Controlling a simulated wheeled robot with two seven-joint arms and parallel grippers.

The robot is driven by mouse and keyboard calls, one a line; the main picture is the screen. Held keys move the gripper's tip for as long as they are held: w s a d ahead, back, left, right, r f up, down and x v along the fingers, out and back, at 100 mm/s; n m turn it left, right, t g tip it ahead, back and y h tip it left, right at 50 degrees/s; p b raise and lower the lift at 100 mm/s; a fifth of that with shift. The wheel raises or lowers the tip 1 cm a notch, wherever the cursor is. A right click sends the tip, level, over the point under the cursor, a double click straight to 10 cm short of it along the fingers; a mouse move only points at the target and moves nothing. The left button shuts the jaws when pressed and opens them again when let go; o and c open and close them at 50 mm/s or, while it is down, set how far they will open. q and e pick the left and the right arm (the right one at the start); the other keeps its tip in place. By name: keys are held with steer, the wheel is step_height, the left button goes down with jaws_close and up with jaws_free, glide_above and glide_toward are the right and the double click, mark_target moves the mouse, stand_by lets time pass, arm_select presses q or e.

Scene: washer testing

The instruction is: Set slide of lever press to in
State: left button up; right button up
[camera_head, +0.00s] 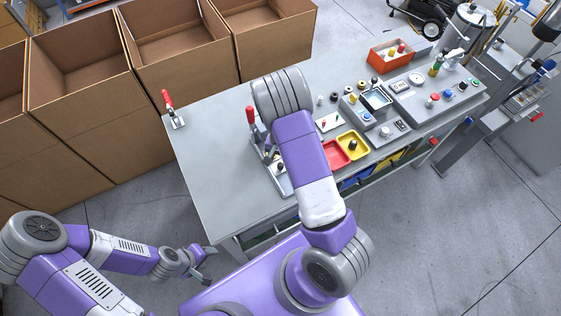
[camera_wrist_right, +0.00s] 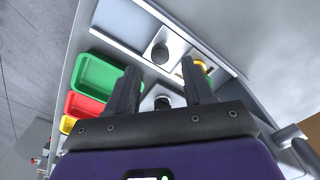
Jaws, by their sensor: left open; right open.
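The lever press (camera_head: 251,117) stands near the middle of the table in the head view. Its red handle is upright, and my right arm covers much of it. A pale metal part of its base shows beside my arm. In the right wrist view, a pale plate with a dark round recess (camera_wrist_right: 160,50) lies beyond my right gripper (camera_wrist_right: 161,72); I cannot tell how far its slide is in. My right gripper is open, with a second round dark part between the fingers. My left gripper (camera_head: 204,266) is open and empty, off the table's front left.
A red-handled clamp (camera_head: 172,109) stands at the table's left end. Red (camera_head: 335,154) and yellow (camera_head: 353,145) trays are right of my arm; a green tray (camera_wrist_right: 97,75) shows in the wrist view. Control boxes fill the table's right. Cardboard boxes (camera_head: 80,75) stand behind.

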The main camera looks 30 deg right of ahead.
steer(key=shift+r, duration=0.8)
steer(key=shift+f, duration=0.1)
steer(key=shift+a+f+b, duration=0.15)
steer(key=shift+f+b, duration=0.05)
steer(key=shift+b, duration=0.1)
steer(key=n+t+b, duration=0.1)
steer(key=s+a+f+n+t+b, duration=0.1)
steer(key=n+b, duration=0.1)
steer(key=shift+t, duration=0.4)
steer(key=f+n+b, duration=0.1)
steer(key=f, duration=0.1)
steer(key=w+d+f+n+t+h+b, duration=0.1)
steer(key=f, duration=0.1)
steer(key=f+n+b, duration=0.1)
steer(key=f+b, duration=0.1)
steer(key=shift+w+d+t+h, duration=0.15)
steer(key=shift+d+t+h, duration=0.05)
steer(key=shift+t+h, duration=0.1)
